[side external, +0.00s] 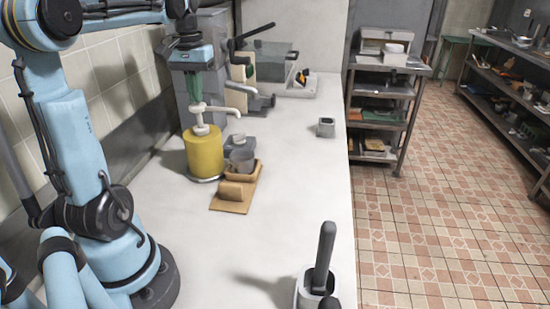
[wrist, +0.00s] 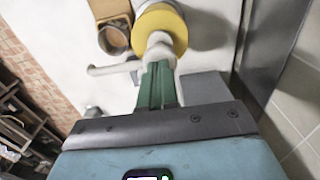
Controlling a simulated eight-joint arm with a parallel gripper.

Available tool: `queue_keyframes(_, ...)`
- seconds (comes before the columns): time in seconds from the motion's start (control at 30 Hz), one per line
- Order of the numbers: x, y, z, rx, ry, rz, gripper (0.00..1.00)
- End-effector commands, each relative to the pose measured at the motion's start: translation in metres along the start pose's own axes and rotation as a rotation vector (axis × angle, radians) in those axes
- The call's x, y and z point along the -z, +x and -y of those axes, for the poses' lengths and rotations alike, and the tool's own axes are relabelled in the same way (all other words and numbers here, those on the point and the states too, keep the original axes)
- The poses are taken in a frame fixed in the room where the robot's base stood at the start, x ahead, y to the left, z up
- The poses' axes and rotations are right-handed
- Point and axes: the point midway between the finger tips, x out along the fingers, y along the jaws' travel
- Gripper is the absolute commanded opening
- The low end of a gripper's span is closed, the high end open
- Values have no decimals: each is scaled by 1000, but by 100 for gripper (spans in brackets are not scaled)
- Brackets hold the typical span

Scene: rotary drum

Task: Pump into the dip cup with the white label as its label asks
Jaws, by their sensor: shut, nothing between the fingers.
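A yellow pump container (side external: 203,153) with a white pump head and spout (side external: 216,110) stands on the counter, and it also shows in the wrist view (wrist: 178,28). My gripper (side external: 197,122) is upright above it, its green fingers shut and empty. In the wrist view the fingertips (wrist: 158,68) are at the pump head; I cannot tell whether they touch it. The cup also shows in the wrist view (wrist: 114,38). No label text is readable, so I cannot tell its label colour.
A small grey container (side external: 326,127) stands near the counter's right edge. Grey machines (side external: 270,62) stand behind the pump. A dark-handled item (side external: 323,265) is at the front. The counter's middle right is clear.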

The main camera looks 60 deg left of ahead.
Motion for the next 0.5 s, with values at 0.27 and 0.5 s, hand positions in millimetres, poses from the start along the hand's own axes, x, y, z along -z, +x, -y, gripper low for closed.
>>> queue_keyframes(0.27, 0, 9, 0, 0, 0, 0, 0)
queue_keyframes(0.5, 0, 17, 0, 0, 0, 0, 0)
